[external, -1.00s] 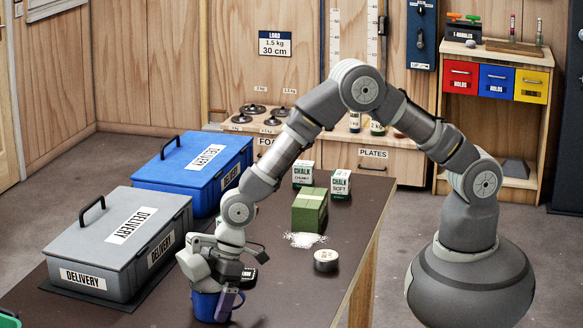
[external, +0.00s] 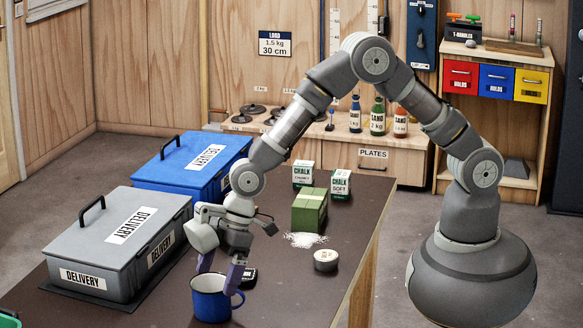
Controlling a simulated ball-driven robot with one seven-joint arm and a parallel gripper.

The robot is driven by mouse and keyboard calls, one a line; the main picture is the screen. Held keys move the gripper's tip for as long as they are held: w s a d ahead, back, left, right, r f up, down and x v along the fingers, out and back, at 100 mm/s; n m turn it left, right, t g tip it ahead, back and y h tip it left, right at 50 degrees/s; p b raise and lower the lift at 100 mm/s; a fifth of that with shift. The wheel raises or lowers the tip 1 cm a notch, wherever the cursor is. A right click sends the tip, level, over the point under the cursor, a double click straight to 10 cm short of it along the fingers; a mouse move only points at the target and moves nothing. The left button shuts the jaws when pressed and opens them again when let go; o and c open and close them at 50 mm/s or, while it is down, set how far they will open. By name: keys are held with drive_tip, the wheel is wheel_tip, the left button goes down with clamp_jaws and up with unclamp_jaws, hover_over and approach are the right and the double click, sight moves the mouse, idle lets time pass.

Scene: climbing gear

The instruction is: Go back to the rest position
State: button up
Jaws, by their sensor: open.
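My gripper (external: 221,266) is open, with its two purple-grey fingers pointing down just above and behind the blue mug. The blue mug (external: 211,304) stands upright on the dark table (external: 285,290), with its handle on the right. The fingers overlap the mug's far rim in this view, and I cannot tell whether they touch it. My arm arches from my base at the right over to the table.
A grey delivery box (external: 120,245) and a blue delivery box (external: 195,165) stand at the left. A green block (external: 309,212), spilled chalk (external: 304,240), a round tin (external: 326,260) and chalk boxes (external: 341,185) are at the right. A small black object (external: 249,277) lies behind the mug.

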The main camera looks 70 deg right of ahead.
drive_tip(key=shift+s+d+r, duration=0.2)
drive_tip(key=shift+d+r, duration=0.05)
drive_tip(key=shift+r, duration=0.4)
